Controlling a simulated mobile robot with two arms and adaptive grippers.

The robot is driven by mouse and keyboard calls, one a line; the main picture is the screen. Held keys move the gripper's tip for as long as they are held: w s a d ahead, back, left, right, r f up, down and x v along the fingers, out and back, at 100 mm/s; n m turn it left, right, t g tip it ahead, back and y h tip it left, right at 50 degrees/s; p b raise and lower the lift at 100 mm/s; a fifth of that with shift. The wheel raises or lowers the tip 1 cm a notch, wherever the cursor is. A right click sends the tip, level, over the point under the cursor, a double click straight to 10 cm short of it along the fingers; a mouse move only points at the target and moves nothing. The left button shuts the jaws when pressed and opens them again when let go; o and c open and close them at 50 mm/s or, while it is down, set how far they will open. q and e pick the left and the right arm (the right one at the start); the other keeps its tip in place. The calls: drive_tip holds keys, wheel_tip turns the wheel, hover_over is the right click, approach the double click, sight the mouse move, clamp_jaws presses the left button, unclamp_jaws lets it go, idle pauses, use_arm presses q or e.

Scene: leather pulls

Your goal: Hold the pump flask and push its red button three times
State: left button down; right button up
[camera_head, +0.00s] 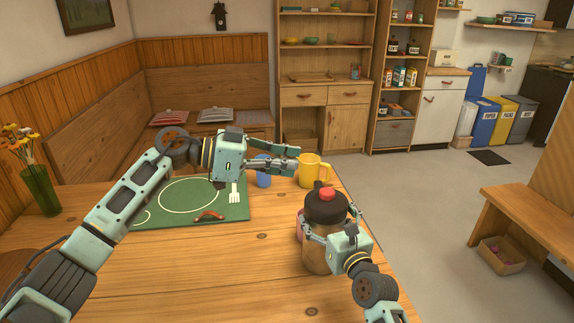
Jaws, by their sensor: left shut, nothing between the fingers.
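The pump flask (318,258), brown with a black top (322,209), stands upright near the table's right edge. Its red button (327,194) is on top, uncovered. My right gripper (327,233) is at the flask from the right, its fingers around the body and shut on it; the far side of the grip is hidden. My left gripper (297,159) is shut and empty, fingers pointing right. In the picture it is above and left of the red button, near the yellow mug, and apart from the flask.
A pink object (299,226) is partly hidden behind the flask. A flower vase (41,188) stands left.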

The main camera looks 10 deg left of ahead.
drive_tip(key=shift+r, duration=0.1)
drive_tip(key=o, duration=2)
